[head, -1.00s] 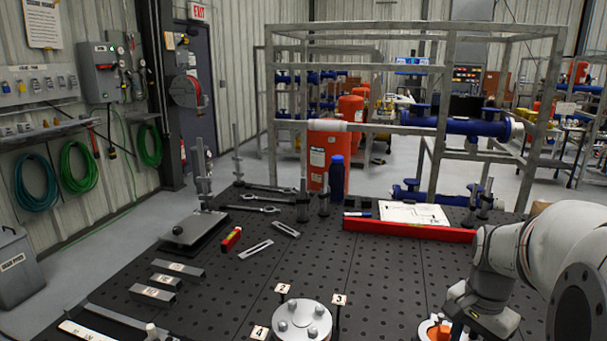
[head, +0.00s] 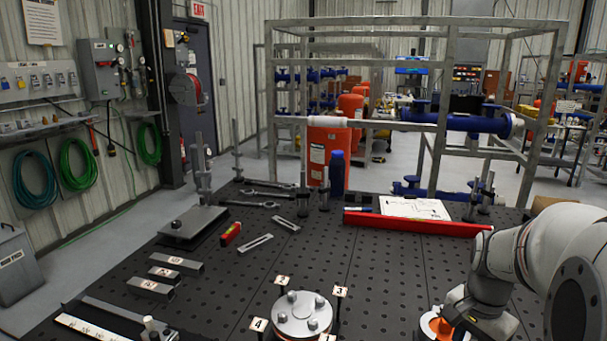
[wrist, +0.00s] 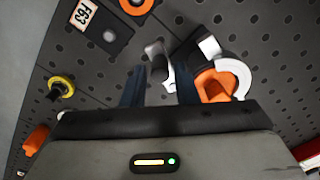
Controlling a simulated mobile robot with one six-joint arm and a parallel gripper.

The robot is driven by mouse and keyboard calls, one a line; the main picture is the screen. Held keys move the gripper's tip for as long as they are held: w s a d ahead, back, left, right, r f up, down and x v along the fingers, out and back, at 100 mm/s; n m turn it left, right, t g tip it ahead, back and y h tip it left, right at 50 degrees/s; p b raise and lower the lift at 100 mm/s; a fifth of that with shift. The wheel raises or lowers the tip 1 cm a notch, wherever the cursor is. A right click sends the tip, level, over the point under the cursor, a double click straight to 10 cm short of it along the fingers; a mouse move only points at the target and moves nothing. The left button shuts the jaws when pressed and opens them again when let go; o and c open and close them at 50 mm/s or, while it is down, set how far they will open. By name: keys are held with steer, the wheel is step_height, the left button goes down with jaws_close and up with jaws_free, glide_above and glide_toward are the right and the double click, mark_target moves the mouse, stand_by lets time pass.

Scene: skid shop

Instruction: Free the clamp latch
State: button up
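My gripper (wrist: 160,85) shows in the wrist view with its two dark fingers apart. A pale curved metal piece shows between and beyond the fingertips; I cannot tell whether they touch it. Just right of the fingers is an orange and white ring-shaped part (wrist: 222,82) with a dark block against it. I cannot tell for sure which piece is the clamp latch. In the head view the orange and white part (head: 432,325) shows at the bottom edge, partly hidden by my wrist, and my fingertips are out of sight.
A round bolted flange (head: 303,315) with number tags stands left of my arm. A red bar (head: 415,223) lies farther back. The table's middle is clear.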

steer(key=c, duration=0.3)
steer(key=shift+c, duration=0.2)
steer(key=shift+d, duration=0.1)
steer(key=shift+s+d, duration=0.25)
steer(key=shift+d, duration=0.2)
steer(key=shift+s+d, duration=0.15)
steer(key=shift+d, duration=0.15)
stand_by(0.3)
